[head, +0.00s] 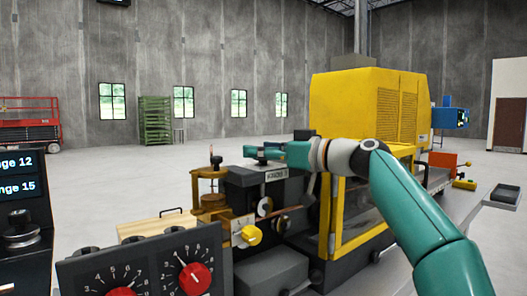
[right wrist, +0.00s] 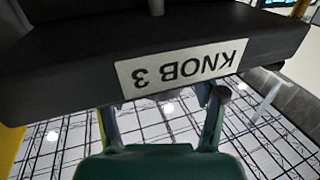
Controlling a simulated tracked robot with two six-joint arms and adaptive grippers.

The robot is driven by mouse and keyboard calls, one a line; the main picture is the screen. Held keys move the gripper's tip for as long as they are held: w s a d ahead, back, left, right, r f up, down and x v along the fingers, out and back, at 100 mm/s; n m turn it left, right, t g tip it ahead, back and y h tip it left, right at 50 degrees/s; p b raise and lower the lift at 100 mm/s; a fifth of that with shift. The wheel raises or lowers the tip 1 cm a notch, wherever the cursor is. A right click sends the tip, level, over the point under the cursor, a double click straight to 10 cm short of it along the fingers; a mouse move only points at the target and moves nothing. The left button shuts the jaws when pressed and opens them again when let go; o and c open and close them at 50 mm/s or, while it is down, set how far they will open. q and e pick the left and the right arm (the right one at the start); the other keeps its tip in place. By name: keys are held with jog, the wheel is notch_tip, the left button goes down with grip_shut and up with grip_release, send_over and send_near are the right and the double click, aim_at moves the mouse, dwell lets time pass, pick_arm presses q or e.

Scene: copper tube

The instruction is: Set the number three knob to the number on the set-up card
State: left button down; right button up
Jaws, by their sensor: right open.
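A dark block bearing a white label (head: 277,175) that reads KNOB 3 stands in the middle of the head view. In the right wrist view the label (right wrist: 180,66) is upside down on the block's face. My right gripper (head: 262,154) is at the top of this block. Its fingers are apart in the right wrist view (right wrist: 162,104), with the tips near the block's lower edge in that picture and nothing seen between them. The knob itself and its setting cannot be made out. I cannot identify a set-up card. My left gripper is not in view.
A sloped panel with two red dials (head: 195,278) stands at the front left. A screen (head: 20,188) at the left edge shows cut-off lines ending in 12 and 15. A yellow machine housing (head: 345,105) stands behind my right arm. A yellow knob (head: 251,234) sits below the block.

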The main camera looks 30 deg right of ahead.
jog(key=shift+s, duration=0.1)
jog(key=v, duration=1.1)
jog(key=shift+s+d, duration=0.15)
jog(key=shift+s, duration=0.2)
jog(key=shift+f, duration=0.15)
